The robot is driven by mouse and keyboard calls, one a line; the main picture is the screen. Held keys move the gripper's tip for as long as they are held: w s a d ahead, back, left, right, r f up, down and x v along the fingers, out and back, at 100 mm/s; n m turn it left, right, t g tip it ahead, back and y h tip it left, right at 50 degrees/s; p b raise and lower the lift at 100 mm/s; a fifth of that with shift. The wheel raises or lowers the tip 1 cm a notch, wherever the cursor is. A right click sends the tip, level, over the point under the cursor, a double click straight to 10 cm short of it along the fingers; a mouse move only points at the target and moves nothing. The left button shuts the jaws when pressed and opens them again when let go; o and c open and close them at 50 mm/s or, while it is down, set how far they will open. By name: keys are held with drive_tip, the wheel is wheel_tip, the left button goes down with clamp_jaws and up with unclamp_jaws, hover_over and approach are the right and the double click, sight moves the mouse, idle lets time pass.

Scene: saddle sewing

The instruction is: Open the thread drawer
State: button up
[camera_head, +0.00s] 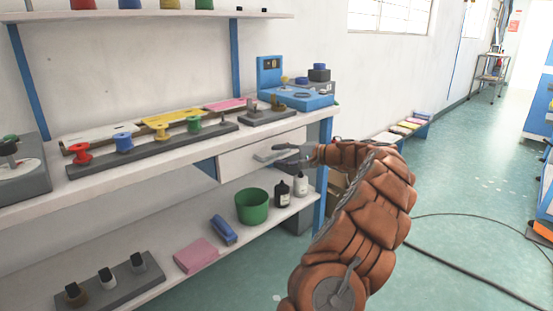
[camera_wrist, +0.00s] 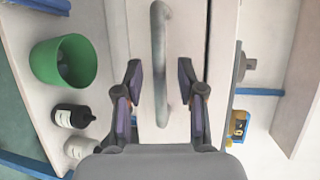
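The thread drawer (camera_head: 240,161) is a white front under the right part of the workbench top. It looks shut, with its face near the bench edge. Its grey bar handle (camera_head: 268,155) is partly hidden by my gripper (camera_head: 300,160) in the head view. In the wrist view the handle (camera_wrist: 159,45) runs up and down the picture, in front of the white drawer face (camera_wrist: 142,30). My gripper (camera_wrist: 160,88) is open, with one finger on each side of the handle's lower part. Gaps show between the fingers and the handle.
Colored spools (camera_head: 124,142) stand on a rack on the bench top, left of a blue machine (camera_head: 300,97). The lower shelf holds a green bin (camera_head: 252,207), a black bottle (camera_head: 281,194) and a white bottle (camera_head: 301,186) below the drawer. Open floor (camera_head: 450,185) lies to the right.

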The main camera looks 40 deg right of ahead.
drive_tip(key=shift+w+a+f, duration=0.15)
drive_tip(key=shift+w+a, duration=0.1)
drive_tip(key=shift+w, duration=0.4)
drive_tip(key=shift+c, duration=0.2)
clamp_jaws()
